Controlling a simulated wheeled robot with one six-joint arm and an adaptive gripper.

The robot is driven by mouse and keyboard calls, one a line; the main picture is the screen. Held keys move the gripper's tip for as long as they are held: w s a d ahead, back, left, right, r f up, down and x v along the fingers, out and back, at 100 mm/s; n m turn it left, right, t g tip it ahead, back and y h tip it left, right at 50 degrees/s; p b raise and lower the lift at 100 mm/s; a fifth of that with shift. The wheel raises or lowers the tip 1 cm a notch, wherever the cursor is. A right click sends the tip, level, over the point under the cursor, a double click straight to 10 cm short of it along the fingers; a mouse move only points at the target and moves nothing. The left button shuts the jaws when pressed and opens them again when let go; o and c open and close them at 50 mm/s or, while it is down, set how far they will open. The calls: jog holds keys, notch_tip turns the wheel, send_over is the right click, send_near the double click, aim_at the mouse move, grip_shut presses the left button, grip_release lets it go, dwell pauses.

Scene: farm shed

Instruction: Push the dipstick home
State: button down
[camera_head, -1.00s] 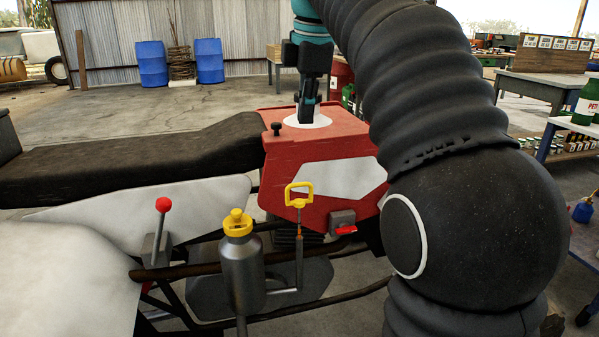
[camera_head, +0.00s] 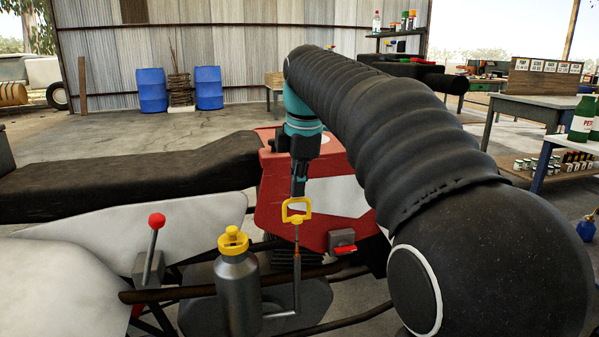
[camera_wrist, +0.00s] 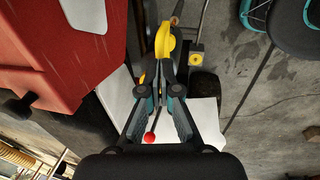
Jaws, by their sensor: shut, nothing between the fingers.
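The dipstick has a yellow loop handle (camera_head: 297,210) and a thin rod below it. The rod stands upright in a slim grey tube (camera_head: 297,280), with a stretch of it showing above an orange-brown collar. My gripper (camera_head: 298,192) points down just above the handle in the head view, its fingers together and nothing between them. In the wrist view my gripper (camera_wrist: 163,82) has its tips at the yellow handle (camera_wrist: 166,42), which shows just past them. I cannot tell whether the tips touch the handle.
A grey bottle with a yellow cap (camera_head: 237,285) stands close left of the dipstick. A red-knobbed lever (camera_head: 152,245) is farther left. The red tank (camera_head: 270,205) is behind, and a red-handled valve (camera_head: 342,243) is to the right.

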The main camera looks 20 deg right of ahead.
aim_at(299, 220)
jog(key=shift+w+f, duration=0.1)
jog(key=shift+f, duration=0.25)
jog(key=shift+f, duration=0.15)
notch_tip(299, 220, down, 9)
jog(key=b, duration=0.5)
jog(key=shift+f, duration=0.25)
